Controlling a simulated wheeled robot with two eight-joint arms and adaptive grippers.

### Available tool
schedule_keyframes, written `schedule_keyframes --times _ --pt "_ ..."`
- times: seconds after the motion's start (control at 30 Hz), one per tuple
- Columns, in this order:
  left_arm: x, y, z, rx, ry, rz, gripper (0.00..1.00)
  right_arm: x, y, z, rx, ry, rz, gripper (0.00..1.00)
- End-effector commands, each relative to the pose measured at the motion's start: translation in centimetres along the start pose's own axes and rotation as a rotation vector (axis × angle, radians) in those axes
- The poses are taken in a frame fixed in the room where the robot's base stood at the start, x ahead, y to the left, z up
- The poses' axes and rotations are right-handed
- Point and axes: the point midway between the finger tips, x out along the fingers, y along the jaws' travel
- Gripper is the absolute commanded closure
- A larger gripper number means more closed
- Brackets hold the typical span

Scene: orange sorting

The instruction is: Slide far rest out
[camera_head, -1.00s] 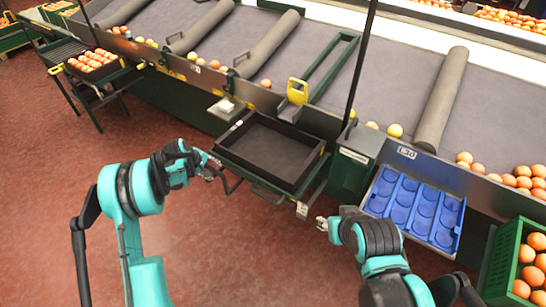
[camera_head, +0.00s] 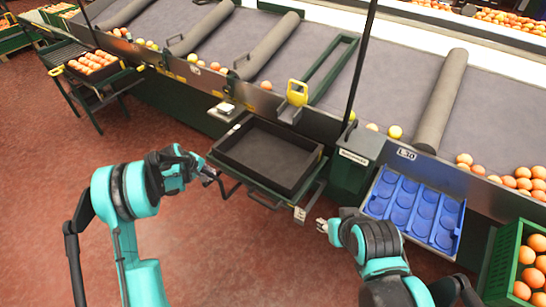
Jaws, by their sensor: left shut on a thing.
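The rest (camera_head: 299,214) is a dark green frame that juts out from the front of the sorting machine. An empty black tray (camera_head: 270,155) lies on it, and a dark bar handle (camera_head: 258,199) runs along its front. My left gripper (camera_head: 211,175) is at the left end of this handle and shut on it; its fingertips are small and partly merge with the dark bar. My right gripper (camera_head: 322,225) is in front of the right corner of the rest, apart from it; its jaws are too small to read.
A blue cupped tray (camera_head: 416,208) stands on the right, beside a green crate (camera_head: 500,262) of oranges. A green post box (camera_head: 354,165) stands right of the rest. A stand with an orange-filled tray (camera_head: 93,65) is at the far left. The red floor in front is clear.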

Motion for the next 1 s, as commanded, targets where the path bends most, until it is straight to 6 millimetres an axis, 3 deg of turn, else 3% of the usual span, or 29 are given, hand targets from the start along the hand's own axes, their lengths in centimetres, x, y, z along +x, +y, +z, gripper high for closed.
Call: schedule_keyframes --times 1.0 --pt "-2.5 -4.6 0.0 -0.002 0.0 -0.001 1.0 0.0 0.0 0.0 0.0 0.0 0.0 0.6"
